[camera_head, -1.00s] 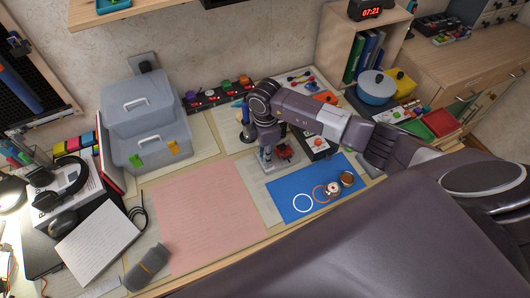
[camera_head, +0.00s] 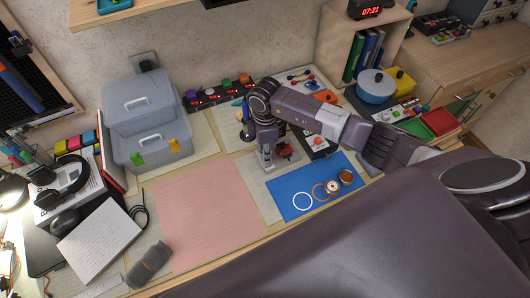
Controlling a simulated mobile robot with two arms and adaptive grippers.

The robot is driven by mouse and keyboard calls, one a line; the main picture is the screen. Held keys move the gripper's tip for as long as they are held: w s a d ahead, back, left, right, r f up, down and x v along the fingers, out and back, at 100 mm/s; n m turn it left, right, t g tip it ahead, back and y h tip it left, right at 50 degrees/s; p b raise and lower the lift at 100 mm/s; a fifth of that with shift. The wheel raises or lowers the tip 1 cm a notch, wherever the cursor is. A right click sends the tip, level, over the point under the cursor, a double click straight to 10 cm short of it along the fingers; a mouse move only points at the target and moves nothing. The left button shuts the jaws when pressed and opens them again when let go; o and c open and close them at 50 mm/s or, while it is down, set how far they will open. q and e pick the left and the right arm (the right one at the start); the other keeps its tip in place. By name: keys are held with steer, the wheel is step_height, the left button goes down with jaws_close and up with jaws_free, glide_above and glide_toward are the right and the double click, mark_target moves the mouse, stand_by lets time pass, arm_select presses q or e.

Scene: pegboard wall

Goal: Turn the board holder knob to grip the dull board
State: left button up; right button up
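My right arm comes in from the right and bends down over the desk. My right gripper (camera_head: 266,158) points down at a small dark red and black object (camera_head: 285,151), which may be the board holder. The gripper is just left of it, and my wrist hides part of it. The fingers are too small to tell whether they are open or shut. I cannot make out the knob or the dull board. My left gripper is not in view.
A blue mat (camera_head: 290,208) with rings and small round tins lies in front. A pink sheet (camera_head: 205,215) covers the middle of the desk. A grey toolbox (camera_head: 150,140) stands at the left back. A black box with a red button (camera_head: 318,141) is right of the gripper.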

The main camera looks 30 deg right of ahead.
steer(key=shift+o, duration=0.8)
step_height(320, 180, up, 12)
steer(key=shift+s+f, duration=0.1)
steer(key=shift+s, duration=0.05)
stand_by(0.4)
